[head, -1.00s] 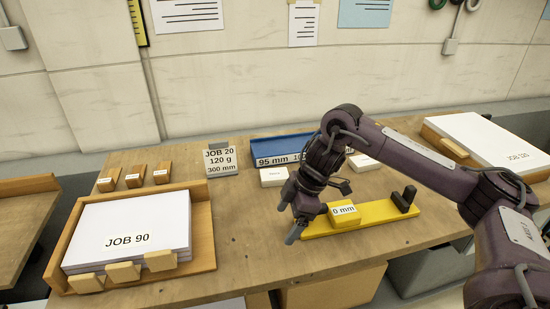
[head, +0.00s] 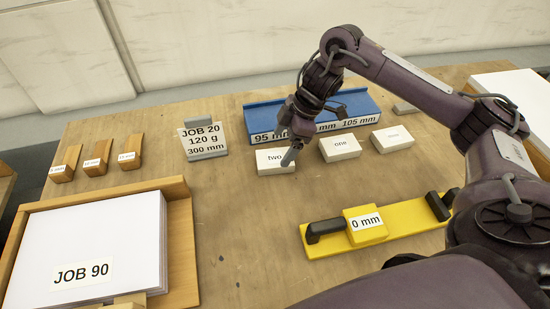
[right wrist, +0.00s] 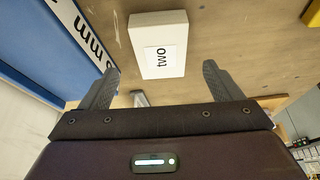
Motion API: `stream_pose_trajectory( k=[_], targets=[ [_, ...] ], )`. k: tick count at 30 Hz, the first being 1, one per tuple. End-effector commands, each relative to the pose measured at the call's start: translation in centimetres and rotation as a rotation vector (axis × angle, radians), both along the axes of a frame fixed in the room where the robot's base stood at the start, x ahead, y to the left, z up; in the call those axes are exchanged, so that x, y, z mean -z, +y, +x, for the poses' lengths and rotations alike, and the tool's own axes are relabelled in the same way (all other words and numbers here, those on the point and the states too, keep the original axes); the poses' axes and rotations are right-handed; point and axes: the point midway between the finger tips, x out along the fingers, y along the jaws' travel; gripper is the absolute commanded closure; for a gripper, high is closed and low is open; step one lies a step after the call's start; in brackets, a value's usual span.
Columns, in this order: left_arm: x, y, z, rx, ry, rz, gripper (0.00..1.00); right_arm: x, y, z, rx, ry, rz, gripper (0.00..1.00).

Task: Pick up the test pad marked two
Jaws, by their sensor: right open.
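The white test pad marked two (head: 268,166) lies flat on the wooden bench, in front of the blue tray. It also shows in the right wrist view (right wrist: 157,42), label readable, between the lines of the two fingers. My right gripper (head: 290,154) is over the pad's right part and hides some of it in the head view. Its jaws (right wrist: 161,68) are open with nothing held, one finger on each side of the pad. Whether the fingers touch the pad cannot be told. My left gripper is not in view.
The pad marked one (head: 340,150) and another white pad (head: 392,140) lie to the right. The blue tray (head: 355,103) is close behind. A JOB 20 sign (head: 203,140) stands left. A yellow bar (head: 405,218) with a 0 mm block lies in front. Bare bench lies between.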

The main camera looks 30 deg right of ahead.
Motion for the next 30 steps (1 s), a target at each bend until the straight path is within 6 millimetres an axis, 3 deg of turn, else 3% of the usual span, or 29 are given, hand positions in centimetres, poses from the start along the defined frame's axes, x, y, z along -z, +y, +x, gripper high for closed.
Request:
stream_pose_trajectory(
  k=[11, 30],
  targets=[
    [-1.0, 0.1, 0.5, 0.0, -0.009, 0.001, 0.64, 4.3, 1.8, 0.3, 0.001, 0.002, 0.001, 0.15],
    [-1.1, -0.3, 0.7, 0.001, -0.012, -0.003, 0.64, 4.8, 1.8, 0.3, 0.001, 0.001, -0.001, 0.15]
  ],
)
